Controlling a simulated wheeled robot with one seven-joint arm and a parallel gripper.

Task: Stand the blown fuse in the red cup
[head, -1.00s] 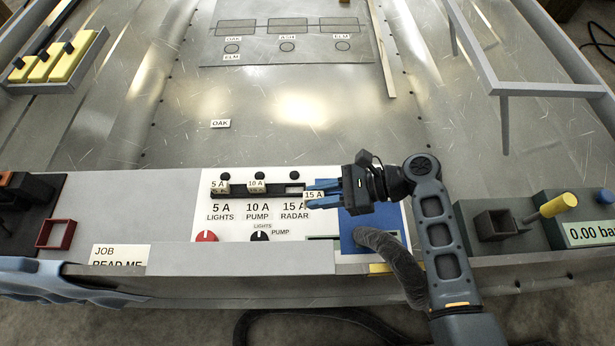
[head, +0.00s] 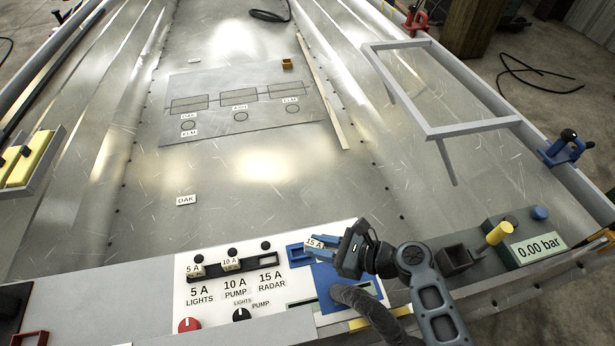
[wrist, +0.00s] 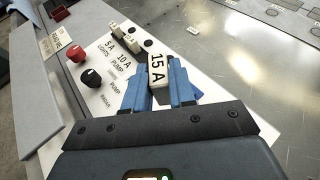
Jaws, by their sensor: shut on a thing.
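My gripper (head: 318,246) is shut on the 15 A fuse (head: 313,242), a pale block with blue fingers on both sides. In the wrist view the fuse (wrist: 158,68) sits between the fingertips, its 15 A label facing the camera. In the head view it appears over the blue panel area, right of the fuse holder (head: 232,270). The holder's 15 A RADAR place is empty; the 5 A fuse (head: 195,270) and 10 A fuse (head: 230,264) are in it. The red cup (head: 30,338), a square open holder, is partly cut off at the lower left.
A red knob (head: 188,326) and a black knob (head: 241,315) stand on the white panel. Right of my arm are a dark square cup (head: 455,258), a yellow cylinder (head: 499,233) and a gauge (head: 540,247).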

